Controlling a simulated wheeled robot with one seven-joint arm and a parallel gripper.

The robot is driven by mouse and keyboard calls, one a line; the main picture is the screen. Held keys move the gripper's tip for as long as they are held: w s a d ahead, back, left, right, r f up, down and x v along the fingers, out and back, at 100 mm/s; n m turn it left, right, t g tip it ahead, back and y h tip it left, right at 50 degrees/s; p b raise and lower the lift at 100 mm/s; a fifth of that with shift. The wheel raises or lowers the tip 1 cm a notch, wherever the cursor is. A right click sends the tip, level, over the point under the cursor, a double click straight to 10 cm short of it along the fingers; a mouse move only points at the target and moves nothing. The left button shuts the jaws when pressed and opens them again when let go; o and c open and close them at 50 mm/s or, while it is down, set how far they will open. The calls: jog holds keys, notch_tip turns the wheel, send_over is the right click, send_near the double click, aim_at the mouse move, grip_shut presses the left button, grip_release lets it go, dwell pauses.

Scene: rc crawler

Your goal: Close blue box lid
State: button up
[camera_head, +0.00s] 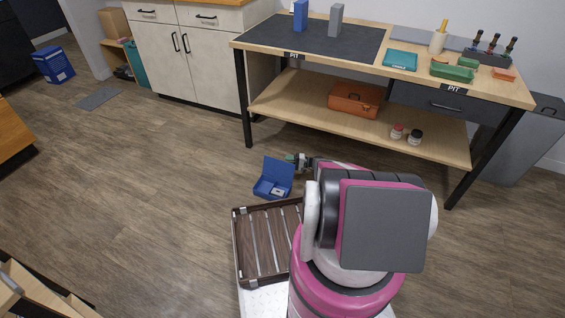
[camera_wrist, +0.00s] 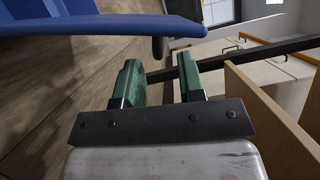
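The blue box (camera_head: 265,190) is on the floor in front of the workbench, with its lid (camera_head: 279,170) standing up at the back. A small light-coloured item (camera_head: 278,190) shows inside it. My gripper (camera_head: 291,157) is beside the upper right edge of the raised lid; whether they touch is unclear from the head view. In the wrist view my gripper (camera_wrist: 160,68) has its two green fingers apart with nothing between them. A blue panel of the box (camera_wrist: 100,26) crosses the upper left of that view, beyond the fingers and apart from them.
The workbench (camera_head: 390,77) stands behind the box, with an orange toolbox (camera_head: 354,100) and small jars on its lower shelf. A brown slatted tray (camera_head: 240,247) is in front of the box, near my base. The floor left of the box is clear.

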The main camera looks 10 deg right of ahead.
aim_at(279, 168)
jog(key=shift+x, duration=1.8)
grip_shut()
